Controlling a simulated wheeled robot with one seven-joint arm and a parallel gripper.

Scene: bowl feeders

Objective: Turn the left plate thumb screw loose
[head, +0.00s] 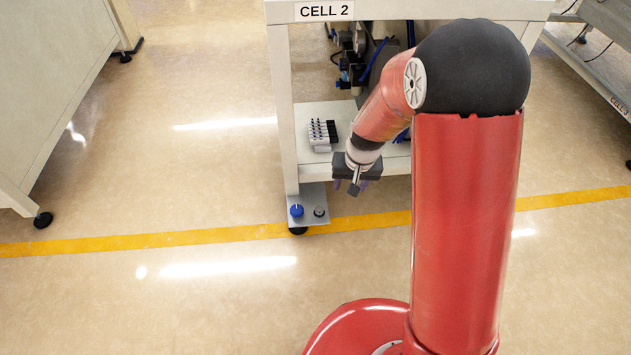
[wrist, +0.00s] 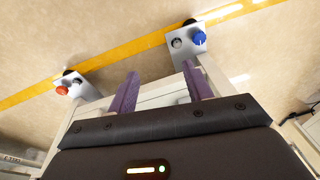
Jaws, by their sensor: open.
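The left plate (head: 318,192) is a grey plate low at the left leg of CELL 2 in the head view. It carries a blue knob (head: 296,210) and a small dark knob (head: 319,212); I cannot tell which is the thumb screw. In the wrist view, this plate (wrist: 187,57) is at the upper right, with the blue knob (wrist: 200,37) and a grey knob (wrist: 177,43). My gripper (head: 350,184) is right of and above the plate, apart from it. In the wrist view, the purple fingers of my gripper (wrist: 160,72) are spread and empty.
Another plate with an orange knob (wrist: 62,90) shows at the left in the wrist view; my arm hides that area in the head view. A block of dark-topped pieces (head: 320,136) stands on the cell's shelf (head: 307,165). The floor left of the plate is clear.

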